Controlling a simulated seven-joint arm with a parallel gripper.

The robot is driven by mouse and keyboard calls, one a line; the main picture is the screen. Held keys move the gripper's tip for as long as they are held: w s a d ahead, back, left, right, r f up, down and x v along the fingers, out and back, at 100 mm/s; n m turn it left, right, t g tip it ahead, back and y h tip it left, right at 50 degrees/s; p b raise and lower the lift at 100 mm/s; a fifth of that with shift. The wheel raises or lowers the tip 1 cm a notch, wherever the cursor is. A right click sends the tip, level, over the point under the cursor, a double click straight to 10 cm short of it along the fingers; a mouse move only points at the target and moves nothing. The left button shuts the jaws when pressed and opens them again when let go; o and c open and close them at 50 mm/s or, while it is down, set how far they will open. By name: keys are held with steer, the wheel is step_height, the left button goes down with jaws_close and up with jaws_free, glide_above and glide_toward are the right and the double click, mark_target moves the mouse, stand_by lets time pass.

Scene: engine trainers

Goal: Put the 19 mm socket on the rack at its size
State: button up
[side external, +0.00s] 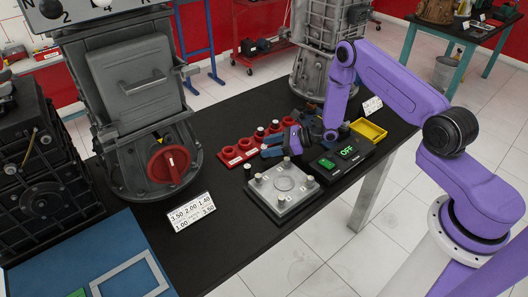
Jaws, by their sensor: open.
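A red rack (229,157) lies on the black bench and carries a row of round red posts. Small metal-topped sockets stand at its right part, one of them at the middle (260,132). Another small dark piece (247,170) stands on the bench in front of the rack. Size markings are too small to read, so I cannot tell which socket is the 19 mm one. My gripper (267,147) points left, low over the bench between the rack and a grey plate. It is open; I see nothing clearly held, though its far side is partly hidden.
The grey plate (285,205) with upright pegs lies in front of my gripper. A black device reading OFF (347,152) and a yellow tray (370,129) are at right. A grey machine with a red knob (168,164) stands at left. A number card (192,210) lies at the bench front.

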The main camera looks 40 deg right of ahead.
jaws_close()
steer(key=shift+r, duration=0.15)
steer(key=shift+r, duration=0.5)
step_height(320, 180, up, 2)
steer(key=shift+s+r, duration=0.1)
steer(key=shift+r, duration=0.05)
steer(key=s+r, duration=0.9)
steer(key=s, duration=0.4)
steer(key=shift+s+d+r, duration=0.2)
steer(key=shift+s+d, duration=0.1)
steer(key=shift+d, duration=0.15)
